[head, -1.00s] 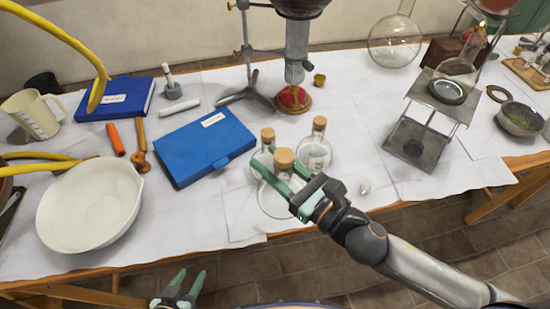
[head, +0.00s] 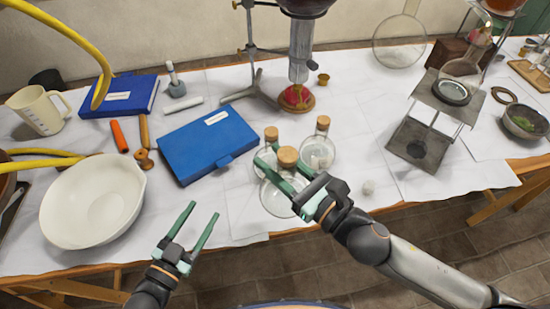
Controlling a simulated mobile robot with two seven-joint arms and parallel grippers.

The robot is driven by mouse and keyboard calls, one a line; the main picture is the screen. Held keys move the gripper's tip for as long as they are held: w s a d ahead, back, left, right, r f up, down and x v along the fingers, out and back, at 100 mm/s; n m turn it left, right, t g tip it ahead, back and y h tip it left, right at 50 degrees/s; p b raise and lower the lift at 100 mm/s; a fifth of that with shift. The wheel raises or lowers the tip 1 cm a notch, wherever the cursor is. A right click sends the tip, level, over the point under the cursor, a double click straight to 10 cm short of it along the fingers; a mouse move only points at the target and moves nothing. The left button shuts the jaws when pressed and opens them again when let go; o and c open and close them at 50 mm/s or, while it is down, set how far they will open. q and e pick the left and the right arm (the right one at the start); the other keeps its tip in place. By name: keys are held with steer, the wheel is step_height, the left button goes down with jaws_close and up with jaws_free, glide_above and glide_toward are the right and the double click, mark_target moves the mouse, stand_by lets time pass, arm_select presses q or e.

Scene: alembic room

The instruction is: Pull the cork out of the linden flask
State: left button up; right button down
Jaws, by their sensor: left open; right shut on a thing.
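Three corked glass flasks stand close together near the table's front edge: a front flask (head: 279,198), a back left flask (head: 264,162) and a back right flask (head: 318,152). No readable label shows which is linden. My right gripper (head: 272,161) is shut on the front flask, its green fingers at the neck just below the cork (head: 287,156). The cork sits in the flask's mouth. The fingers hide part of the neck. My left gripper (head: 204,210) is open and empty, left of the front flask and over the table's front edge.
A blue case (head: 207,143) lies left of the flasks, and a white bowl (head: 93,202) further left. A metal stand (head: 420,145) is to the right. White paper between bowl and flasks is clear.

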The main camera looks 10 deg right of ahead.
arm_select(q)
steer(key=w+d+r+m+g+h, duration=0.1)
steer(key=w+d+r+m+h, duration=0.25)
steer(key=r, duration=0.35)
steer(key=w+d+r+m+h, duration=0.25)
steer(key=d+r+h, duration=0.2)
steer(key=r, duration=0.25)
steer(key=w+d+r+m+g+h, duration=0.1)
steer(key=w+d+r+m+h, duration=0.2)
steer(key=r, duration=0.4)
steer(key=s+d+r+m+g+h, duration=0.5)
steer(key=d+r+m+g, duration=0.3)
steer(key=m+g, duration=0.35)
steer(key=s+d+r+m+g+y, duration=0.55)
steer(key=s+m+g, duration=0.25)
steer(key=m+g, duration=0.35)
steer(key=m+t+y, duration=0.7)
steer(key=t+y, duration=0.3)
steer(key=y, duration=0.9)
glide_toward(287, 154)
steer(key=shift+d, duration=0.1)
steer(key=shift+f, duration=4.3)
